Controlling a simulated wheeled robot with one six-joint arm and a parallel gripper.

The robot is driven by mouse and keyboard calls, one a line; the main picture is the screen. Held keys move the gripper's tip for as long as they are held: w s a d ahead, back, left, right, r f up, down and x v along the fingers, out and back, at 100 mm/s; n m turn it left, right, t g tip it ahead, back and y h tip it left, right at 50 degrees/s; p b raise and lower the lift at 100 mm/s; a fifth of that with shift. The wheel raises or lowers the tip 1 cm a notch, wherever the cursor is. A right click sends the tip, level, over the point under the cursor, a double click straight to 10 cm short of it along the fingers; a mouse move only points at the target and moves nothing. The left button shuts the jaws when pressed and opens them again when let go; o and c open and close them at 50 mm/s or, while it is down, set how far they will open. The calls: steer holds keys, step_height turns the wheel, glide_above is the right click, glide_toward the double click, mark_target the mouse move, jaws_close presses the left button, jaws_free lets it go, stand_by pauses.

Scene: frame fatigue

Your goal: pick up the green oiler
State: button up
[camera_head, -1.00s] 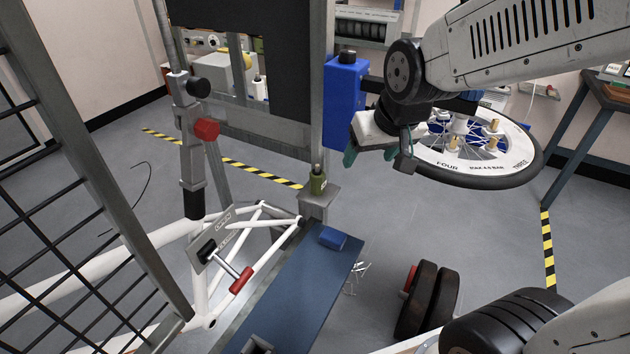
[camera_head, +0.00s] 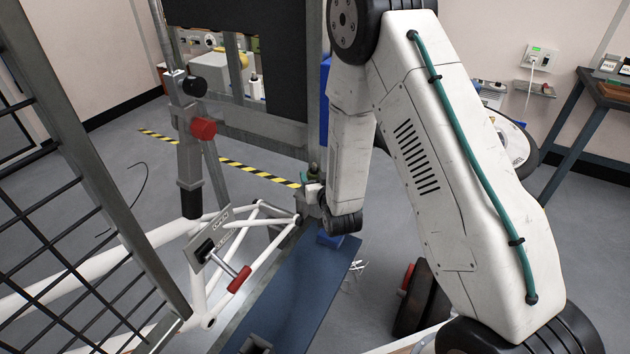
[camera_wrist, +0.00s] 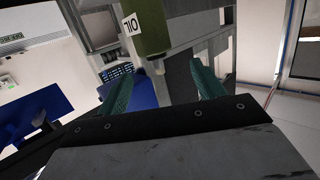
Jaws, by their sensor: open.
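The green oiler (camera_wrist: 152,30) shows at the top of the wrist view, with a white label bearing dark letters. Part of it is cut off by the frame edge. My gripper (camera_wrist: 160,75) is open, its two teal fingers apart with nothing between them. The oiler appears just beyond the fingertips, nearer the left finger in this view. In the head view my gripper (camera_head: 311,190) is at the spot by the post where the oiler stands, and my wrist and gripper hide most of the oiler.
A white bicycle frame (camera_head: 265,228) with a red-handled clamp (camera_head: 240,279) stands to the left. A grey post and dark panel (camera_head: 285,60) rise close behind my gripper.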

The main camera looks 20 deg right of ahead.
mark_target(314, 174)
step_height(314, 174, down, 4)
steer(key=s+t, duration=0.2)
steer(key=w, duration=0.7)
steer(key=shift+w+d+r, duration=0.1)
steer(key=shift+d+r, duration=0.1)
steer(key=shift+d, duration=0.05)
steer(key=c, duration=1.1)
steer(key=shift+c, duration=0.2)
